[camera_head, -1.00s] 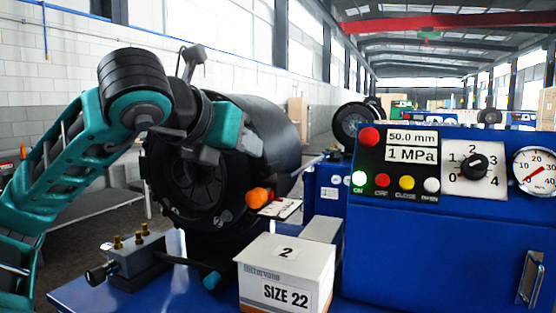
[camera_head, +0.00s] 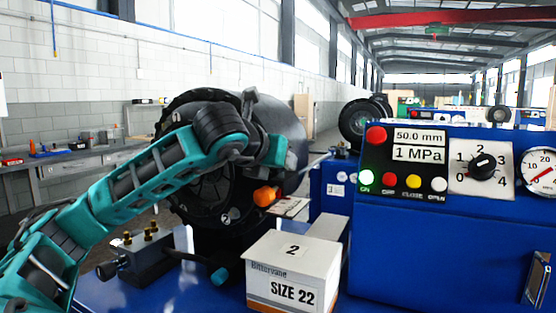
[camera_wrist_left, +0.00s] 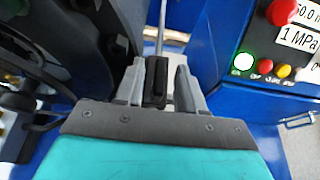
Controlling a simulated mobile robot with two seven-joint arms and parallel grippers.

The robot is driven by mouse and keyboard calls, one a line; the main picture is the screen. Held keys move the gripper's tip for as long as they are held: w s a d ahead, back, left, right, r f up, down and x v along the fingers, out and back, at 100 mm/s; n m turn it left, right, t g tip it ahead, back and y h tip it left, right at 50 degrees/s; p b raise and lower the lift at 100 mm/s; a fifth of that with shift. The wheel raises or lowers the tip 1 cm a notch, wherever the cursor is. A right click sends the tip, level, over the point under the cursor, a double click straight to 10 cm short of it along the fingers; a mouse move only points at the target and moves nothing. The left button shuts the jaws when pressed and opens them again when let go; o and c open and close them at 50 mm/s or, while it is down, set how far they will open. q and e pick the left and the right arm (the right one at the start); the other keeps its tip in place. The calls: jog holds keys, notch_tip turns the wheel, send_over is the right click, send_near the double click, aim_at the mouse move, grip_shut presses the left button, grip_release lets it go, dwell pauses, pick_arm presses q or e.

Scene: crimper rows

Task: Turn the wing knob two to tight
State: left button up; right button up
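An orange knob (camera_head: 265,196) sits low on the right of the front of the round black crimper head (camera_head: 205,195). I cannot make out a wing shape or which knob is number two. My left gripper (camera_head: 292,152) is at the right side of the crimper head, above the orange knob; its fingers are mostly hidden in the head view. In the left wrist view its two grey fingers (camera_wrist_left: 158,88) stand apart, with an upright black piece (camera_wrist_left: 155,80) between them, in line with a thin metal rod (camera_wrist_left: 161,28). Whether the fingers touch it is unclear. My right gripper is out of view.
A blue control cabinet (camera_head: 440,255) with buttons, dial and gauge stands at the right. A white SIZE 22 box (camera_head: 270,262) and a metal block with brass fittings (camera_head: 148,255) are in front on the blue bench. A grey bench (camera_head: 90,165) stands behind left.

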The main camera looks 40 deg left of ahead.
pick_arm(q)
jog(key=shift+c, duration=0.4)
grip_shut()
jog(key=shift+f, duration=0.1)
